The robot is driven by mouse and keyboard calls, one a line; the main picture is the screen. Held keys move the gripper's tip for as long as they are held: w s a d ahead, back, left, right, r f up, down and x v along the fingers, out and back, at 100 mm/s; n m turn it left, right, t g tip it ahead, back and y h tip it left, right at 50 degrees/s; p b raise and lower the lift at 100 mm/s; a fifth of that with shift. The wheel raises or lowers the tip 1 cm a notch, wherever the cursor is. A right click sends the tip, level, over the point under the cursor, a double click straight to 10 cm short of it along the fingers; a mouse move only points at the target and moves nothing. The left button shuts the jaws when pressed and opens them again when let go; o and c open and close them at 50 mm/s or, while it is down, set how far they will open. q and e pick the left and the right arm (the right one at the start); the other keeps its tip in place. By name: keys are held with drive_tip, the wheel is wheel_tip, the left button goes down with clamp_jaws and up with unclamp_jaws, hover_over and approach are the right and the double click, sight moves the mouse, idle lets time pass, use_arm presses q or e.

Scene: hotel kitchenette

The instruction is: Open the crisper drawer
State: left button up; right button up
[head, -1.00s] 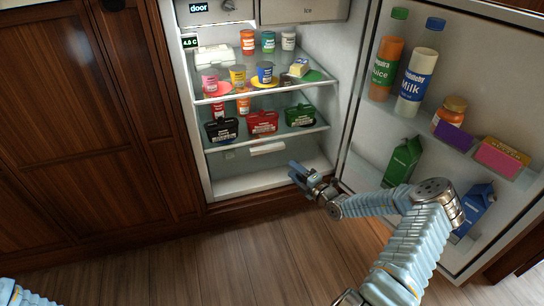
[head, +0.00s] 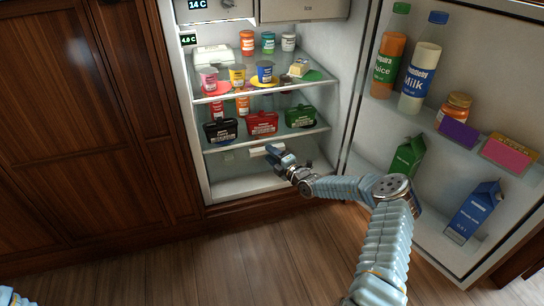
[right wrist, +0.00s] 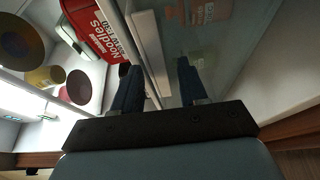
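The crisper drawer (head: 229,168) is the clear bin at the bottom of the open fridge, under the lower glass shelf. Its white bar handle (head: 258,151) is partly hidden by my right gripper (head: 273,153). In the right wrist view the handle (right wrist: 147,45) runs away from me, and it lies in the picture between the two dark blue fingers of my right gripper (right wrist: 158,82). These fingers stand apart, with the gripper open. I cannot tell whether they touch the handle. The drawer looks shut. My left gripper is out of view.
Black, red and green packs (head: 262,123) stand on the shelf just above the drawer. The open fridge door (head: 440,165) at the right carries bottles, a jar and cartons. Dark wood cabinets (head: 90,120) stand at the left. The floor (head: 240,255) in front is clear.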

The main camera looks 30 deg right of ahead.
clamp_jaws()
drive_tip(key=shift+f, duration=0.1)
drive_tip(key=shift+s, duration=0.1)
drive_tip(key=s+a+p, duration=0.3)
drive_tip(key=s+p, duration=0.5)
drive_tip(key=s, duration=0.4)
drive_tip(key=s+a+p, duration=0.3)
drive_tip(key=s+p, duration=0.5)
drive_tip(key=s, duration=0.4)
drive_tip(key=shift+s, duration=0.3)
drive_tip(key=shift+f, duration=0.1)
